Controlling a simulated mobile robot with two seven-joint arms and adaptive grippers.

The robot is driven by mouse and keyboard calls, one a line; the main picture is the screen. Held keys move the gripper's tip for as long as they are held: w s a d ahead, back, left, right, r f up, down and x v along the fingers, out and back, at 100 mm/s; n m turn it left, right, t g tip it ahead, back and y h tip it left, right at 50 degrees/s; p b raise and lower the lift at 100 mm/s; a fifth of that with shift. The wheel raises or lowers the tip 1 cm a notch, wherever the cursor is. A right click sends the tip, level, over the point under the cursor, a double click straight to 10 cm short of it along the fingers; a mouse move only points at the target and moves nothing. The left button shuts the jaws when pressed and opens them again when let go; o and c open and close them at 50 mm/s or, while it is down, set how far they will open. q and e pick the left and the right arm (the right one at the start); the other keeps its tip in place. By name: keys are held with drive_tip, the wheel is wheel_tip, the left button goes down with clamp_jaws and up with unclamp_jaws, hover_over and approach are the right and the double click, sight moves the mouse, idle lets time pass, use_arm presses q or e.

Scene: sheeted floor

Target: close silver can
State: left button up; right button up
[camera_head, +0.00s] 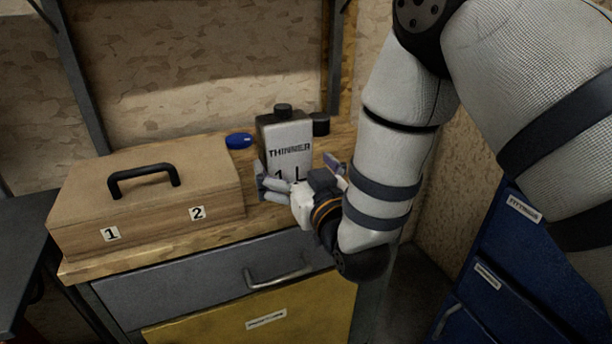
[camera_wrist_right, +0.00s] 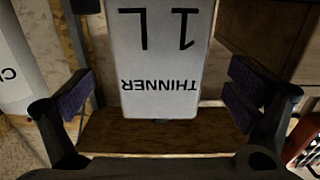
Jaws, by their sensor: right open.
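The silver can (camera_head: 285,140), a flat metal can marked "THINNER 1 L", stands upright on the wooden bench top. A black cap (camera_head: 283,107) shows on its top in the head view; I cannot tell how tightly it sits. My right gripper (camera_head: 298,173) is open in front of the can, with a finger towards each side. In the right wrist view the can (camera_wrist_right: 165,55) appears upside down between the open fingers (camera_wrist_right: 158,95), with a gap on both sides. My left gripper is not in view.
A wooden box (camera_head: 75,205) with a black handle stands left of the can. A blue round lid (camera_head: 239,140) lies behind the box. A black-topped container (camera_head: 320,124) stands close behind the can's right. Drawers (camera_head: 200,290) are below; blue cabinets (camera_head: 490,270) stand right.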

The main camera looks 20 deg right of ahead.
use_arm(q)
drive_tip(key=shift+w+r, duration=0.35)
use_arm(e)
drive_tip(key=s, duration=0.6)
drive_tip(key=shift+s, duration=0.35)
drive_tip(key=shift+d, duration=0.1)
drive_tip(key=s+d+f+g, duration=0.1)
drive_tip(key=s+f+g, duration=0.4)
drive_tip(key=s+f, duration=0.5)
drive_tip(key=s+d+f+g, duration=0.2)
drive_tip(key=s+f+g, duration=0.4)
drive_tip(key=f, duration=0.9)
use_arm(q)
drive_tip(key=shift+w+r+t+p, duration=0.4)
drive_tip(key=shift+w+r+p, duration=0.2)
use_arm(e)
drive_tip(key=s+d+f+g, duration=0.1)
drive_tip(key=s+f+g, duration=0.2)
drive_tip(key=s, duration=0.9)
drive_tip(key=s+d+f+g, duration=0.1)
drive_tip(key=s+f+g, duration=0.2)
drive_tip(key=s, duration=1)
drive_tip(key=shift+m+g+h, duration=0.3)
drive_tip(key=shift+m+g, duration=0.1)
drive_tip(key=shift+g, duration=1.3)
